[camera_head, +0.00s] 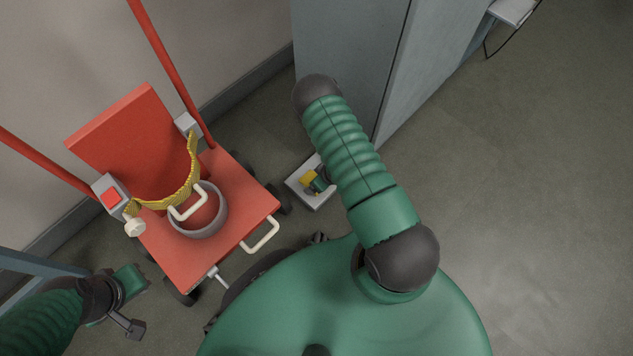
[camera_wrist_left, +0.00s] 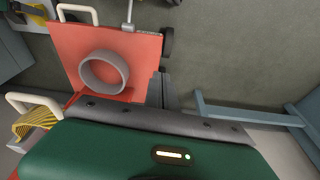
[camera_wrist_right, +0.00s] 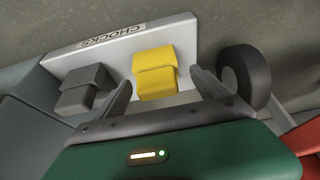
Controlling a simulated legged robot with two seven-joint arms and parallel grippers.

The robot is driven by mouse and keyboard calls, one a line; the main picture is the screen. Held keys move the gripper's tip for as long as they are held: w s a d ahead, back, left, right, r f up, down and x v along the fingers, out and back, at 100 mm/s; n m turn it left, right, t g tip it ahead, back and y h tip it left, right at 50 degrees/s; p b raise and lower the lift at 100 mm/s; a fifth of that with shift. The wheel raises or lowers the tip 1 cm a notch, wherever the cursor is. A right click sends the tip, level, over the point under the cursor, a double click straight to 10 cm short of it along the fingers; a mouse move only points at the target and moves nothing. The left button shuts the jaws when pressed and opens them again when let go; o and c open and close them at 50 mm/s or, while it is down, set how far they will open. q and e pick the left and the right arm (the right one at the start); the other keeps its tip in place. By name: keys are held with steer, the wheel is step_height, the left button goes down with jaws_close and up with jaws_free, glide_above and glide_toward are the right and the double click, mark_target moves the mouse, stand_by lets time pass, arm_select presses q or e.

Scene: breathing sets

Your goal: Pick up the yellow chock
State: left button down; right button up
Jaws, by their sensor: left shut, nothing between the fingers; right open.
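The yellow chock (camera_wrist_right: 155,75) sits in a light tray labelled CHOCKS (camera_wrist_right: 190,35) in the right wrist view. My right gripper (camera_wrist_right: 162,92) is open, with one finger on each side of the chock in that view; I cannot tell how deep they reach around it. In the head view the chock (camera_head: 308,178) shows beside the green right gripper, partly hidden by my right arm. My left gripper (camera_head: 134,326) is shut and empty at the lower left; its closed fingers also show in the left wrist view (camera_wrist_left: 163,90).
A dark grey chock (camera_wrist_right: 85,90) sits left of the yellow one in the tray. A black wheel (camera_wrist_right: 245,77) is close to the right finger. The red cart (camera_head: 180,265) with a grey ring (camera_head: 222,225) stands left of the tray, and a grey cabinet (camera_head: 345,50) behind it.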

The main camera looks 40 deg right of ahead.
steer(key=b+x, duration=0.2)
steer(key=x, duration=0.1)
steer(key=shift+d+f, duration=0.15)
steer(key=shift+f, duration=0.25)
arm_select(q)
steer(key=x, duration=0.3)
steer(key=shift+s+d, duration=0.1)
steer(key=shift+s, duration=0.25)
arm_select(e)
steer(key=shift+w+r, duration=0.1)
steer(key=shift+r, duration=0.15)
steer(key=shift+c, duration=0.6)
steer(key=c, duration=1.7)
